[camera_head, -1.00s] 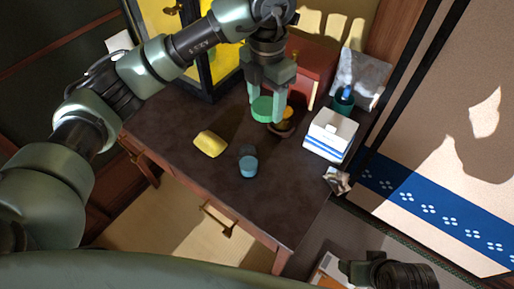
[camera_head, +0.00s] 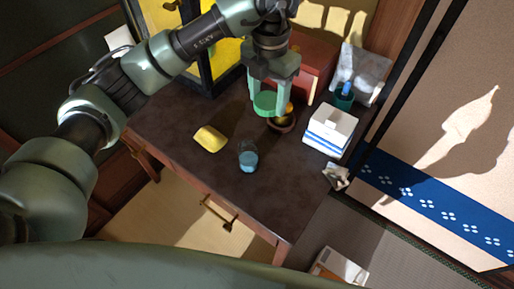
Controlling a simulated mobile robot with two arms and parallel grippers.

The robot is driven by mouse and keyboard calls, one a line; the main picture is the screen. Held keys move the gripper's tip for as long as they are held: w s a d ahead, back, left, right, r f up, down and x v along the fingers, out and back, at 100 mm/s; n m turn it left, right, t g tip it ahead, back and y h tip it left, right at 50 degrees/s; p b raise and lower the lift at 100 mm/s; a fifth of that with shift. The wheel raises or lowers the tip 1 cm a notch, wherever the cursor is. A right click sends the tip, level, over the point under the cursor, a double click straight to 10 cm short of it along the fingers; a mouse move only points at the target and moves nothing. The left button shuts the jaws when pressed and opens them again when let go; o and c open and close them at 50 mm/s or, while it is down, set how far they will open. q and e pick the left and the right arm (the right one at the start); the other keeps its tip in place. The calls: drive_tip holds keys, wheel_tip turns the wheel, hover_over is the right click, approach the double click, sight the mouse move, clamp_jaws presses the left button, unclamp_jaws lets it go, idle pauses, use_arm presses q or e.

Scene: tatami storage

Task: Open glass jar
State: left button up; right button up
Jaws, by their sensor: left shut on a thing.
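My left gripper (camera_head: 271,88) points down over the dark table. It is shut on a green round lid-like piece (camera_head: 264,104) between its fingertips. I cannot make out a clear glass body below the green piece. A small clear glass vessel with blue in its lower part (camera_head: 248,160) stands upright on the table, nearer the front and apart from the gripper. My right gripper is not in view.
A yellow block (camera_head: 210,139) lies on the table (camera_head: 185,165) at left. A brown bowl with orange things (camera_head: 283,123) stands just right of the gripper. A white-and-blue box (camera_head: 329,131), a teal cup (camera_head: 343,98) and a red box (camera_head: 312,70) stand farther right and back.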

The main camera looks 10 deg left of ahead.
sight(265, 154)
use_arm(q)
drive_tip(key=shift+f, duration=0.15)
wheel_tip(265, 154, down, 19)
drive_tip(key=shift+f+p, duration=0.1)
drive_tip(key=shift+p, duration=0.4)
drive_tip(key=shift+f, duration=0.3)
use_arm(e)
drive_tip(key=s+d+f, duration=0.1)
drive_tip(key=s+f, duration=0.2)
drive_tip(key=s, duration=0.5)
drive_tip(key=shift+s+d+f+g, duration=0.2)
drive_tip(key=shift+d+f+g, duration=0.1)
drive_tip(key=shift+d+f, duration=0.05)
use_arm(q)
drive_tip(key=shift+f, duration=0.15)
drive_tip(key=o, duration=1.5)
drive_tip(key=shift+o, duration=0.2)
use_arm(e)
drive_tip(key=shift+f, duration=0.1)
